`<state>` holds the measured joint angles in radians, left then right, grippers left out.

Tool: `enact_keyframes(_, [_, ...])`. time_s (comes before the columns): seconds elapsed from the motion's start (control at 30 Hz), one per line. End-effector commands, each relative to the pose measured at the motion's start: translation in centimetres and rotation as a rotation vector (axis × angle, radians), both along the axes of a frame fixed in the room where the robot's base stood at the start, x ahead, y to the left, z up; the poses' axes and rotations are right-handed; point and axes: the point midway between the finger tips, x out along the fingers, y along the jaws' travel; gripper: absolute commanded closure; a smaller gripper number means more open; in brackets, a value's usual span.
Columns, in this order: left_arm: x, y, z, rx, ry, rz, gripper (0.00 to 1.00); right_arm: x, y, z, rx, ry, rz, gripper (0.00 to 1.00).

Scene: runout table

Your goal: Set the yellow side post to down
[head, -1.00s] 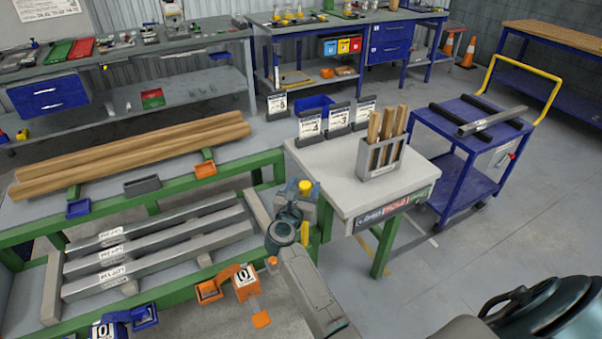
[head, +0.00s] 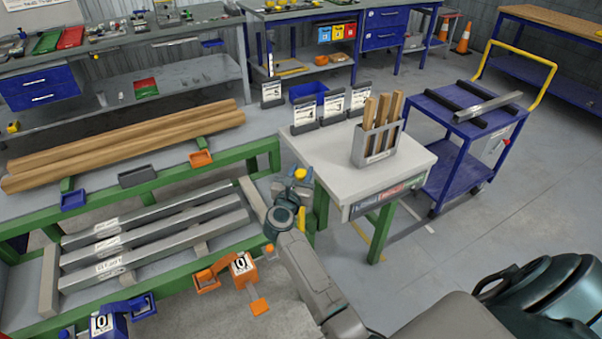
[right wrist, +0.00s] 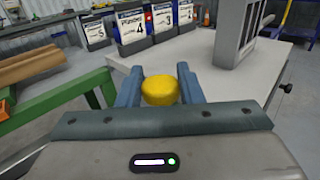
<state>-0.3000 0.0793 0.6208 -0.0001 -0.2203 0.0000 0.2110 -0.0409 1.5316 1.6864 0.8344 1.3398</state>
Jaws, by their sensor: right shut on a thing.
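The yellow side post shows a round yellow top (head: 300,174) at the corner between the green-framed runout table (head: 225,157) and the pale side table. A yellow part (head: 301,217) also shows lower down beside my wrist. My right gripper (head: 298,186) is at the post, with its blue fingers on either side of the yellow top. In the right wrist view the yellow top (right wrist: 160,90) sits between the two fingers (right wrist: 159,86), and the gripper is shut on it. Most of the post below is hidden by my gripper and arm. My left gripper is not in view.
The pale table (head: 325,152) with a grey holder of wooden sticks (head: 378,145) stands right of the post. Wooden beams (head: 130,145) lie on the runout table, metal bars (head: 150,235) below. Orange (head: 242,268) and blue (head: 108,322) blocks are at the front. A blue cart (head: 455,165) stands right.

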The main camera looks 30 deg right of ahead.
Motion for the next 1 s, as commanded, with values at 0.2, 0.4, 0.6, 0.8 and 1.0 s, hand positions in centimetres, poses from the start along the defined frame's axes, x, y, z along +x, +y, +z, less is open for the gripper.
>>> enact_keyframes(0.2, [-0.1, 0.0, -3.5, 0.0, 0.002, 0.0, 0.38, 0.0, 0.0, -3.8, 0.001, 0.002, 0.0, 1.0])
enact_keyframes(0.4, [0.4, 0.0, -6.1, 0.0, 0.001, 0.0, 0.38, 0.0, 0.0, -6.6, 0.001, 0.002, 0.0, 1.0])
enact_keyframes(0.6, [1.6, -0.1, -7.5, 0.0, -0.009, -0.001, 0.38, 0.0, 0.0, -8.5, 0.001, 0.002, 0.0, 1.0])
enact_keyframes(0.8, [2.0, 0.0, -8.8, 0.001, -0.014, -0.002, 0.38, 0.0, 0.0, -10.0, 0.001, 0.002, 0.0, 1.0])
enact_keyframes(1.0, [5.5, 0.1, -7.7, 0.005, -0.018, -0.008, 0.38, 0.0, 0.0, -11.6, 0.0, 0.001, 0.0, 1.0])
